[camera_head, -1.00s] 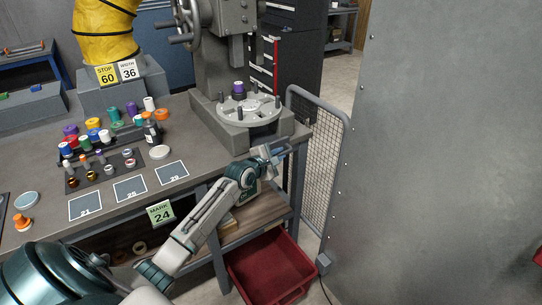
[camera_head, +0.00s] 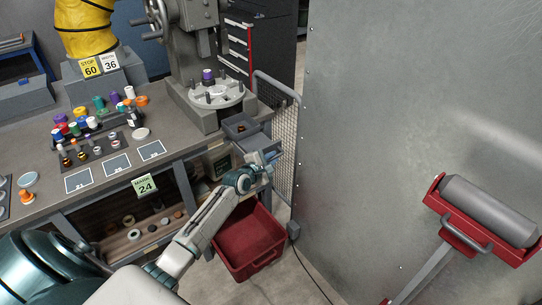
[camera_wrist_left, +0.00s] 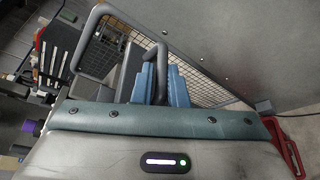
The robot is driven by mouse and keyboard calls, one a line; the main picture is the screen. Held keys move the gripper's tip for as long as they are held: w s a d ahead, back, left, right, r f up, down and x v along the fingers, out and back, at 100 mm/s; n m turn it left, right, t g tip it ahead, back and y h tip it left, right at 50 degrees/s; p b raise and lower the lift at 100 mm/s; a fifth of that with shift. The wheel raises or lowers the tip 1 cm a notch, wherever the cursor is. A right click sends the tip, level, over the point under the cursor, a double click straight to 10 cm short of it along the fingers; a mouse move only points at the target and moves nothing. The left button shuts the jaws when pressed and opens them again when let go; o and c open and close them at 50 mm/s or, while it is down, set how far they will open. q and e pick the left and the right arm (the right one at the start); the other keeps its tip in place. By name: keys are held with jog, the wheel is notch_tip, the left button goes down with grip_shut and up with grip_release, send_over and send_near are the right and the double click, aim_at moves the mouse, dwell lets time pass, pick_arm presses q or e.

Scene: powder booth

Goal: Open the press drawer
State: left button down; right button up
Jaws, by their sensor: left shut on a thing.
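The press (camera_head: 203,60) stands at the back right of the workbench, with a round plate on its base. The grey press drawer (camera_head: 240,127) sticks out below the press at the bench's right end. It is pulled out and its inside shows, with a small dark thing in it. My left gripper (camera_head: 264,160) is at the drawer's front. In the left wrist view its blue fingers (camera_wrist_left: 163,85) are shut on the dark drawer handle (camera_wrist_left: 161,62). My right gripper is in no view.
A red bin (camera_head: 249,245) stands on the floor under my left forearm. A mesh guard (camera_head: 284,150) and a large grey panel (camera_head: 400,100) are close on the right.

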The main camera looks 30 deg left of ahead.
pick_arm(q)
jog(key=shift+d+f, duration=0.1)
jog(key=shift+f, duration=0.05)
jog(key=c, duration=1.6)
grip_release()
jog(key=shift+o, duration=0.5)
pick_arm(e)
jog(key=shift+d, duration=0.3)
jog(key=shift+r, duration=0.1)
pick_arm(q)
jog(key=p+v, duration=0.2)
jog(key=v, duration=0.8)
jog(key=shift+s, duration=0.45)
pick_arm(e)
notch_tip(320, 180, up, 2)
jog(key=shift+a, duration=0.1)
